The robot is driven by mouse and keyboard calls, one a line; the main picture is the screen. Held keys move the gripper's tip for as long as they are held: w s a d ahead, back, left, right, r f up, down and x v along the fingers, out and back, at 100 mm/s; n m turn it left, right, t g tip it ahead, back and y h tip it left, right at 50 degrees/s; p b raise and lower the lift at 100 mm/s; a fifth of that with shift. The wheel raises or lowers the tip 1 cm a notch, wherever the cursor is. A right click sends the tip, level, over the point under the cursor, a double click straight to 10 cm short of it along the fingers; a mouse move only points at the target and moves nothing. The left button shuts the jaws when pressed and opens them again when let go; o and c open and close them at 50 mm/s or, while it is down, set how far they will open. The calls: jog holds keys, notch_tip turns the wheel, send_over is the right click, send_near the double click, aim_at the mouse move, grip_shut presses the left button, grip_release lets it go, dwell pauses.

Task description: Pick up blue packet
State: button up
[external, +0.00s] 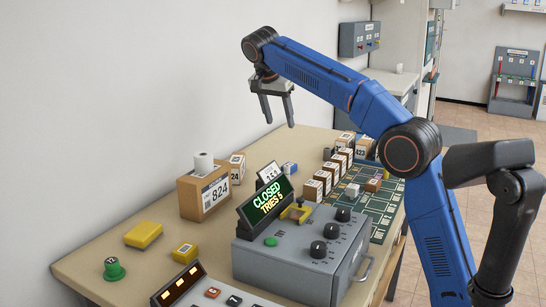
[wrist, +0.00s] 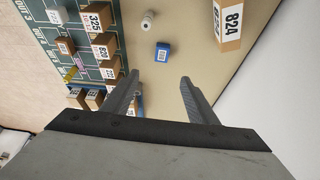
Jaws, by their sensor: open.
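The blue packet (wrist: 162,52) is a small blue block with a white label. It lies on the tan table top, just beyond my fingertips and between them in the wrist view. In the external view a small blue and white item (external: 289,168), probably the same packet, shows behind the CLOSED display. My gripper (external: 279,123) is open and empty, pointing down well above the table near the wall. Its two fingers also show in the wrist view (wrist: 159,77), apart and with nothing between them.
A brown box marked 824 (external: 204,192) stands by the wall. A grey console (external: 300,250) with the CLOSED display (external: 267,198) is in front. Several labelled boxes stand on a green board (external: 385,205) at right. A white roll (wrist: 148,20) stands near the packet.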

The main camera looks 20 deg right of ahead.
jog(key=shift+f, duration=1.4)
send_near(288, 163)
jog(key=f, duration=0.1)
jog(key=s+f, duration=0.2)
jog(key=shift+d+f, duration=0.2)
jog(key=shift+d, duration=0.1)
jog(key=shift+w+x, duration=0.2)
jog(key=shift+x, duration=1.15)
jog(key=shift+w+x, duration=0.15)
jog(key=shift+x, duration=1.15)
jog(key=shift+r, duration=0.1)
jog(key=c, duration=1.2)
